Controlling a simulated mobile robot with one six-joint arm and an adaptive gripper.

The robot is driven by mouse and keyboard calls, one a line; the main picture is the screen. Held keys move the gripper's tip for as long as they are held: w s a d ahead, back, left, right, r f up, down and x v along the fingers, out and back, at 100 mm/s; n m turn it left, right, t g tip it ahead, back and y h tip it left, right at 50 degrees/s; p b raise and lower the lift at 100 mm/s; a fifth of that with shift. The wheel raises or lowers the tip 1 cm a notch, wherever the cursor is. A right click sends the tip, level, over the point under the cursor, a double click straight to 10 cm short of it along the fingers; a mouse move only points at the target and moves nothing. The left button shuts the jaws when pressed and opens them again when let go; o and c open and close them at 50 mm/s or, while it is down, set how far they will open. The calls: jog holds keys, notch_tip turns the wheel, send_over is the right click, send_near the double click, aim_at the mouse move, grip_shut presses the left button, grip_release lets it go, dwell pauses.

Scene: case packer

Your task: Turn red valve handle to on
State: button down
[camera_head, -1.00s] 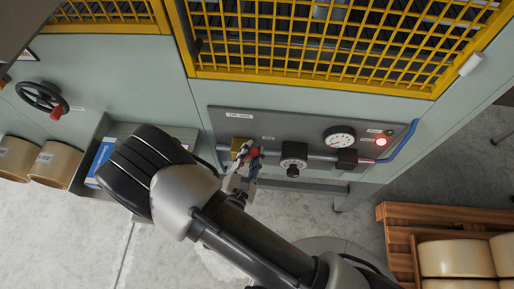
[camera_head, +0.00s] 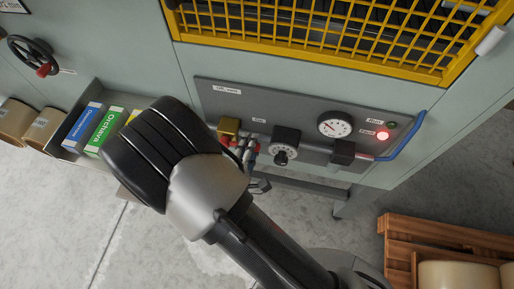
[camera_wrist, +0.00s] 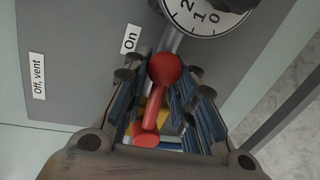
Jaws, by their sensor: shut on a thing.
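The red valve handle (camera_wrist: 155,100) shows in the wrist view between the two fingers of my gripper (camera_wrist: 160,88), with its round red end toward the "On" label (camera_wrist: 130,39). The "Off, vent" label (camera_wrist: 38,76) is farther left. My gripper is shut on the handle. In the head view, my gripper (camera_head: 245,155) is at the brass valve body (camera_head: 229,126) on the grey panel (camera_head: 290,105); the handle is mostly hidden there by the fingers and arm.
Right of the valve are a black knob (camera_head: 285,140), a round gauge (camera_head: 335,125), a lit red lamp (camera_head: 383,135) and a blue hose (camera_head: 407,140). A tray of boxes (camera_head: 98,128) is at left. A wooden pallet (camera_head: 440,235) stands lower right.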

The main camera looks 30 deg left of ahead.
jog(key=shift+d+f+m+b, duration=0.1)
jog(key=shift+f+m+b, duration=0.2)
jog(key=shift+f+m, duration=0.35)
jog(key=shift+y, duration=0.3)
jog(key=c, duration=1.3)
grip_release()
jog(key=shift+s+r, duration=0.1)
jog(key=v, duration=1.2)
